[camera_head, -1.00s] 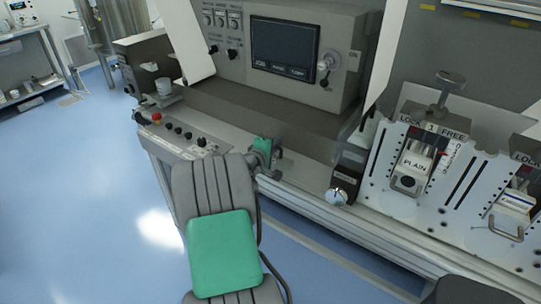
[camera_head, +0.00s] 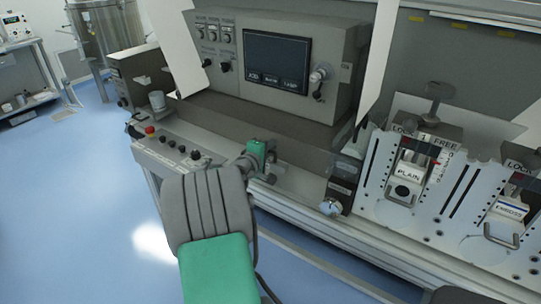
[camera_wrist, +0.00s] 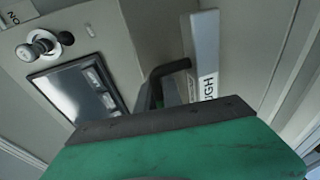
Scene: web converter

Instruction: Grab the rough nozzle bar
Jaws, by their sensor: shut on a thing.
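My gripper (camera_head: 268,158) is in front of the control cabinet, over the bench ledge, with green and dark parts showing. It is shut on the rough nozzle bar, which the head view does not let me make out. In the wrist view, a white strip (camera_wrist: 205,50) with dark letters ending in "UGH" and a bent black handle (camera_wrist: 168,70) show just beyond the dark and green edge of my gripper. The contact between jaws and bar is hidden behind that edge.
The control cabinet (camera_head: 222,85) with a screen (camera_head: 277,60) stands behind my gripper. A panel of knobs and a red button (camera_head: 150,130) is at the left. White slotted plates with a PLAIN block (camera_head: 407,172) and an EMBOSS block (camera_head: 510,211) are at the right. Blue floor (camera_head: 60,200) is clear at the left.

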